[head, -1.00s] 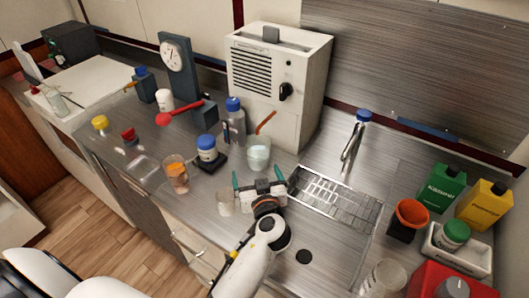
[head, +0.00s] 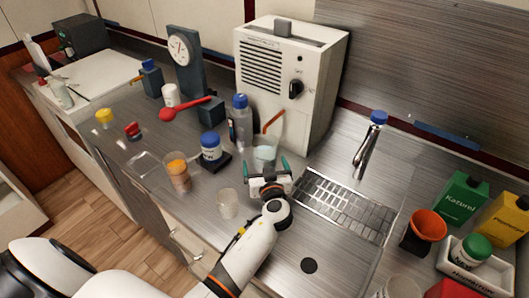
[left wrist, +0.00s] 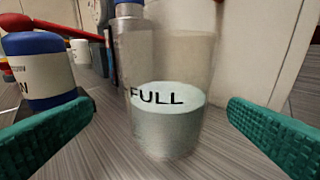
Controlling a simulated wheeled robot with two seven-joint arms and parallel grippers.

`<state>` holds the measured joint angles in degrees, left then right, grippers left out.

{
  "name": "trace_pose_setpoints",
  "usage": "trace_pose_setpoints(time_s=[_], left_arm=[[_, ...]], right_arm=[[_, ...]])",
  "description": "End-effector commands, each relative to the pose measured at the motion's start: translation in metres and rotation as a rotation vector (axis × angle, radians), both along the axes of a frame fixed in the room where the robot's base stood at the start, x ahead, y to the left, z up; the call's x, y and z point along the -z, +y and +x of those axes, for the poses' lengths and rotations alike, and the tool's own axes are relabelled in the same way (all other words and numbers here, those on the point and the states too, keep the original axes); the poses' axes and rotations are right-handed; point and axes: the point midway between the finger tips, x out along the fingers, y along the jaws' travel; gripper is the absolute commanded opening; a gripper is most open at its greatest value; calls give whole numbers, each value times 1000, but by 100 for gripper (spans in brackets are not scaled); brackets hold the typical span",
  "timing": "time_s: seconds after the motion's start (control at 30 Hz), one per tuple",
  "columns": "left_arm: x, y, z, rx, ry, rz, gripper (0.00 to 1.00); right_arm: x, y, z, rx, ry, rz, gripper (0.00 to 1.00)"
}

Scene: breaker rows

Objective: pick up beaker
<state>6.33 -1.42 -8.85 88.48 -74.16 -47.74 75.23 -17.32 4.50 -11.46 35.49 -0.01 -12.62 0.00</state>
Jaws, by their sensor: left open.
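A clear beaker (head: 264,153) with pale blue liquid stands upright on the steel counter, in front of the white machine. In the left wrist view the beaker (left wrist: 165,125) is large and central and bears the word FULL. My left gripper (head: 268,169) is open just in front of it, with its green fingers pointing at it. In the left wrist view one finger is on each side of the beaker, with a gap to both. Whether the fingertips reach past its near wall is unclear. My right gripper is not in view.
A glass with orange contents (head: 178,174) and an empty clear beaker (head: 228,204) stand to the left. A blue-capped jar (head: 210,147) and a blue-capped bottle (head: 240,120) are close by. The sink with its rack (head: 345,205) is to the right.

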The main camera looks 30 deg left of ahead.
Motion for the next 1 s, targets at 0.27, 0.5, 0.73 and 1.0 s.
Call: trace_pose_setpoints(time_s=[0.27,0.5,0.73,1.0], left_arm=[[1,9,18,-2,1,2,98],[8,23,41,-1,1,1,98],[12,28,48,-1,1,0,98],[12,28,47,0,0,-1,77]], right_arm=[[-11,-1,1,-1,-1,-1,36],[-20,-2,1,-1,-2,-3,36],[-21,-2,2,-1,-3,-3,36],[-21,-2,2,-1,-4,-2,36]])
